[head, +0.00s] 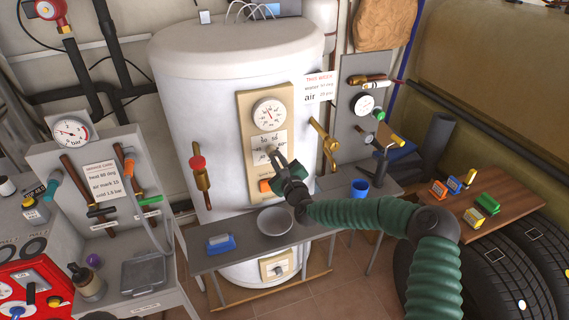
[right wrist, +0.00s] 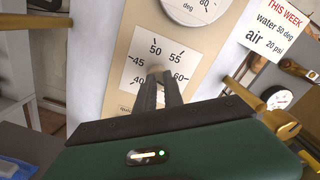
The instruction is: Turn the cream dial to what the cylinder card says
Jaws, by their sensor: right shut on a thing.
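The white cylinder (head: 200,110) stands in the middle with a cream panel (head: 283,95) on its front. My right gripper (head: 274,158) is shut on the cream dial (right wrist: 155,70) at the panel's white scale plate (right wrist: 139,85). The scale reads 40, 45, 50, 55 and 60 around the dial. The fingers hide most of the dial, and I cannot tell where its pointer stands. The cylinder card (head: 318,86) is right of the panel; in the right wrist view (right wrist: 275,30) it reads "THIS WEEK, water 50 deg, air 20 psi". My left gripper is not in view.
A round gauge (head: 269,114) sits above the dial, an orange switch (head: 265,186) below it. Brass valves flank the panel, the right one (head: 323,145) close to my gripper. A grey bench (head: 225,262) with a bowl (head: 275,220) stands in front. Another card (head: 102,180) is at left.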

